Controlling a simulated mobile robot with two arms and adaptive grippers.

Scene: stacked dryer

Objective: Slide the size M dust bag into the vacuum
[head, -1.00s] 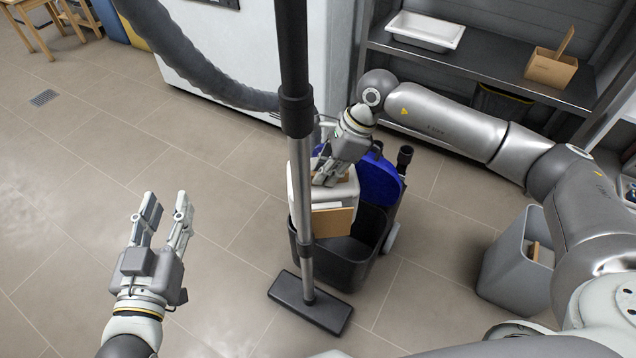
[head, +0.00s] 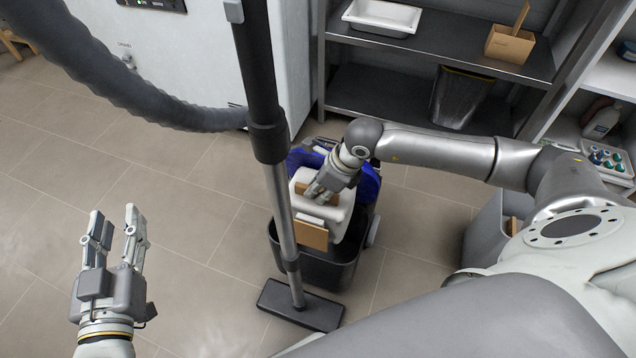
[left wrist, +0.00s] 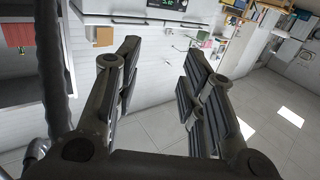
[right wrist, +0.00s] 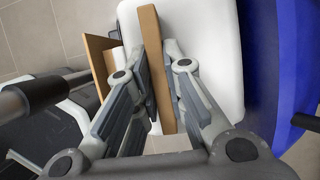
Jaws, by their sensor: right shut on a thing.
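The dust bag (head: 341,215) is white with a brown cardboard strip (right wrist: 151,30) and a square brown cardboard plate (head: 311,234). My right gripper (head: 322,192) is shut on the strip, which shows between its fingers in the right wrist view (right wrist: 158,62). The vacuum (head: 318,272) is a black open-topped body with a blue part (head: 367,184) behind. The bag is over the opening, its lower edge overlapping it in the picture; I cannot tell how deep it sits. No size mark is readable. My left gripper (head: 113,212) is open and empty, away to the left.
The vacuum's metal tube (head: 279,215) stands upright before the bag, ending in a floor head (head: 300,306). A ribbed hose (head: 120,90) arches across the upper left. A grey bin (head: 484,232) is right of the vacuum, shelves (head: 440,62) behind. Floor at left is clear.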

